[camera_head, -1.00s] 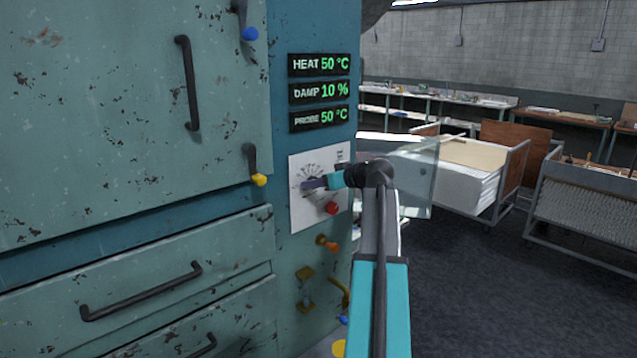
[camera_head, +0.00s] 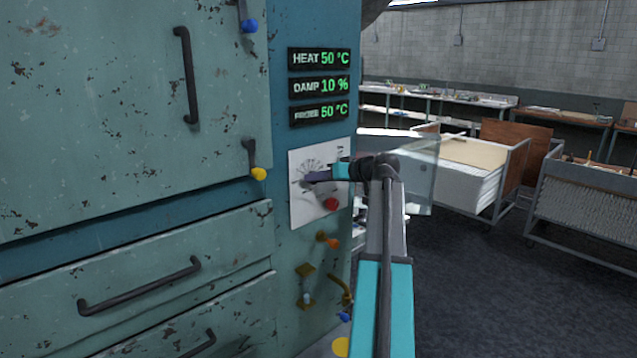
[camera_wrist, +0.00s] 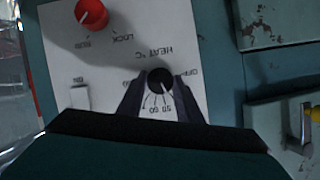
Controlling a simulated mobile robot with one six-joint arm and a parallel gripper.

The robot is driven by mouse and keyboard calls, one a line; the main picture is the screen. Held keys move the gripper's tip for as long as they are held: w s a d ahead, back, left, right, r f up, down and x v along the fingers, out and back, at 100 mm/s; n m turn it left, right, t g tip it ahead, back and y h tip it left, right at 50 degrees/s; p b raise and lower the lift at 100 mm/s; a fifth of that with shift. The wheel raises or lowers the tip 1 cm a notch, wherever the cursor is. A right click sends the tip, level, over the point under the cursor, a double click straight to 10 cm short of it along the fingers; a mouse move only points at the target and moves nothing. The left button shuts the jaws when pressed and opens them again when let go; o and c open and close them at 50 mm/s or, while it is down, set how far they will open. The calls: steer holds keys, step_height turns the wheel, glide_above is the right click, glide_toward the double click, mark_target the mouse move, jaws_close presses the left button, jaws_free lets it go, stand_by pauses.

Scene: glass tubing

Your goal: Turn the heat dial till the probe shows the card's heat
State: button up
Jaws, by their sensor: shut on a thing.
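The heat dial (camera_wrist: 160,79) is a small black knob with a white mark, on a white panel (camera_head: 300,213) on the teal cabinet. In the wrist view, "HEAT °C" and a fan of scale marks are printed around it, upside down. My gripper (camera_wrist: 159,93) is shut on the dial, one dark finger on each side. The heat display (camera_head: 319,58) reads 50 °C. The probe display (camera_head: 319,113) is blurred and seems to read 50 or 60 °C. I cannot make out the card.
A red knob (camera_head: 331,204) sits close below my gripper on the panel. The damp display (camera_head: 319,86) reads 10 %. An orange knob (camera_head: 331,242) is lower down. A clear pane (camera_head: 422,175) stands behind my arm. Dark floor is open at the right.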

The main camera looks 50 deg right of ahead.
steer(key=shift+m+y+b, duration=0.3)
steer(key=shift+m+y, duration=0.2)
steer(key=shift+m, duration=0.3)
steer(key=o, duration=1)
steer(key=shift+o, duration=0.2)
steer(key=shift+s+d, duration=0.1)
steer(key=shift+s, duration=0.05)
steer(key=b+v, duration=0.3)
steer(key=v, duration=1)
steer(key=shift+s, duration=0.3)
